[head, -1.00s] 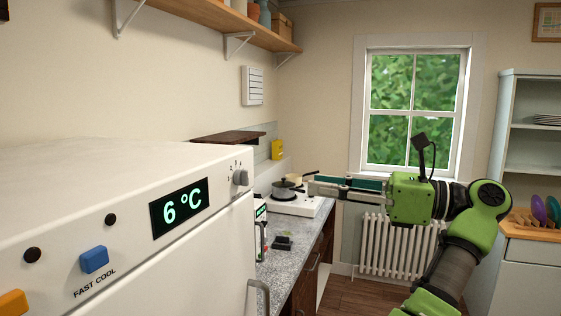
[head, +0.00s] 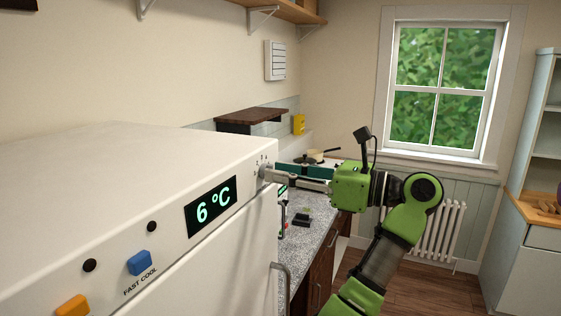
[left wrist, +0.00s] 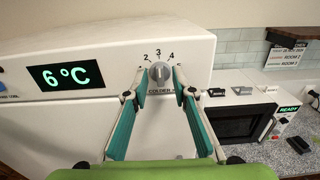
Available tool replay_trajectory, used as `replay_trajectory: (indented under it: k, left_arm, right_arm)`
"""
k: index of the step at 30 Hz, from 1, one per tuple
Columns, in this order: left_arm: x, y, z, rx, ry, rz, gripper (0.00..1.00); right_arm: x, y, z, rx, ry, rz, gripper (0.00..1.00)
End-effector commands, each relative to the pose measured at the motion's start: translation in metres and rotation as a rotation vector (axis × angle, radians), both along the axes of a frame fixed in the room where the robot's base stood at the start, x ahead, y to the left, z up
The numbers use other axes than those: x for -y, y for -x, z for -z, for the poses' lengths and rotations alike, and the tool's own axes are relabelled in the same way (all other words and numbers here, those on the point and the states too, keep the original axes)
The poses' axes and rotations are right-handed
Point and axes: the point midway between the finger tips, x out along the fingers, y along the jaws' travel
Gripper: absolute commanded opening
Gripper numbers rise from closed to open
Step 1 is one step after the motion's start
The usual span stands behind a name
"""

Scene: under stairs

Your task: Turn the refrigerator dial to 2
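The white refrigerator (head: 110,170) fills the left of the head view. Its grey dial (left wrist: 160,71) is in the middle of the left wrist view, with the marks 2, 3 and 4 above it and a partly covered "COLDER" label below. The dial's ridge looks roughly upright, near 3. In the head view the dial (head: 266,172) is at the panel's right end. My left gripper (left wrist: 161,75) is open, with one fingertip on each side of the dial. I cannot tell whether they touch it. The fingers hide the outer marks. My right gripper is not in view.
A display (head: 212,207) on the panel reads 6 °C. A blue FAST COOL button (head: 139,263) and an orange button (head: 73,305) are further left. A microwave (left wrist: 238,121) stands right of the refrigerator. A pan (head: 316,156) sits on the stove behind.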

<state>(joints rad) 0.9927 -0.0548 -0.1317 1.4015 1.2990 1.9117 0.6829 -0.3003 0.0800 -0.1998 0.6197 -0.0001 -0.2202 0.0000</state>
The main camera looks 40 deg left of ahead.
Motion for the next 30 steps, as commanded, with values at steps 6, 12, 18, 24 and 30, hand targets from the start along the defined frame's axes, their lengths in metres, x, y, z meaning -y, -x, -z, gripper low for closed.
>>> replay_trajectory:
  k: [6,12,18,24,30]
  left_arm:
    - [-0.008,0.003,0.000,0.000,0.000,0.001,0.24]
    - [-0.007,0.002,0.001,0.001,0.000,0.001,0.22]
    - [-0.007,0.002,0.000,0.001,0.000,0.001,0.00]
    - [-0.007,0.002,0.002,0.008,-0.001,0.001,0.00]
    - [-0.007,0.003,0.005,0.054,-0.016,0.002,0.00]
  right_arm:
    - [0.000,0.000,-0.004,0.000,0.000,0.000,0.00]
    - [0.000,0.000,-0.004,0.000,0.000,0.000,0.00]
    - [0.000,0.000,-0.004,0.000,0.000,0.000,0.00]
    - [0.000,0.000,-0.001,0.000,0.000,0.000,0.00]
    - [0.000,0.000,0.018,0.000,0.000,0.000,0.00]
